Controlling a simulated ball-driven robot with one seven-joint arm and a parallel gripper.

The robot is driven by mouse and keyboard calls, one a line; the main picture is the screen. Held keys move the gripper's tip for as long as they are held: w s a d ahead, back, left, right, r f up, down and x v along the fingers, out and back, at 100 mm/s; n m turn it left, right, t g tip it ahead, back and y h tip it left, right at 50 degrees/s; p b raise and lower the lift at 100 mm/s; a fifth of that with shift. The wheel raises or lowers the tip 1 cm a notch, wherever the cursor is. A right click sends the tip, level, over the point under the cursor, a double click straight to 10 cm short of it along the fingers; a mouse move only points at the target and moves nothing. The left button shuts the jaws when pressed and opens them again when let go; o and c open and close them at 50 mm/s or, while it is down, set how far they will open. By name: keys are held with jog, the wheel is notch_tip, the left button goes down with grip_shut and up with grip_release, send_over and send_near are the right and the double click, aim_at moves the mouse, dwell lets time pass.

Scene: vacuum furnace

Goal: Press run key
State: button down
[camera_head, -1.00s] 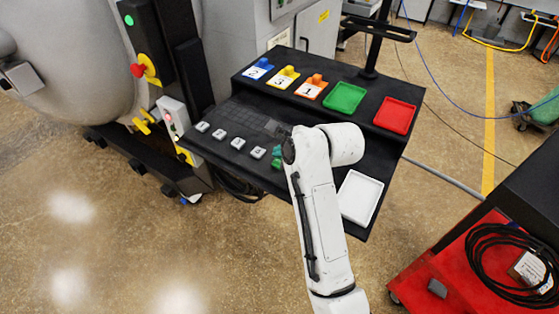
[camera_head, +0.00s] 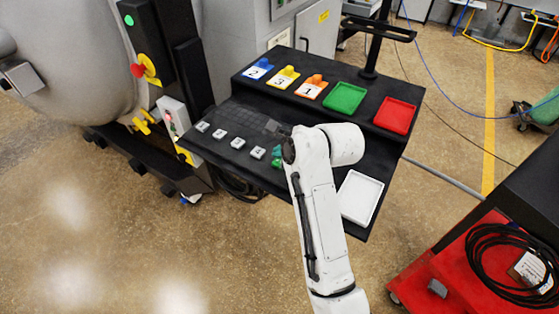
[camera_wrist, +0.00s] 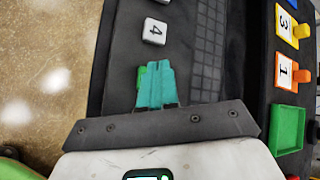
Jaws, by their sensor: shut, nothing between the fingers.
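A green key (camera_head: 277,163) sits on the black panel at the end of the row of white keys, and I take it for the run key. My gripper (camera_head: 277,150) has teal fingers and is shut and empty, right at the green key. In the wrist view the closed fingertips (camera_wrist: 155,66) cover most of the green key (camera_wrist: 141,76); only a sliver shows at their left. Whether the tips touch it or press it down I cannot tell.
White number keys, among them one marked 4 (camera_wrist: 155,31), lie beside the green key. Behind are blue, yellow and orange numbered blocks, a green tray (camera_head: 344,98) and a red tray (camera_head: 394,115). A white tray (camera_head: 360,197) lies right of my arm.

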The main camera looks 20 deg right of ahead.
jog(key=shift+f, duration=0.1)
jog(key=shift+f, duration=0.3)
jog(key=shift+f, duration=0.5)
dwell(0.9)
jog(key=shift+r, duration=0.15)
jog(key=shift+r+p, duration=0.75)
jog(key=shift+p, duration=0.05)
jog(key=shift+r, duration=0.1)
notch_tip(320, 180, up, 3)
jog(key=p, duration=0.3)
jog(key=shift+r+p, duration=0.45)
jog(key=shift+r, duration=0.5)
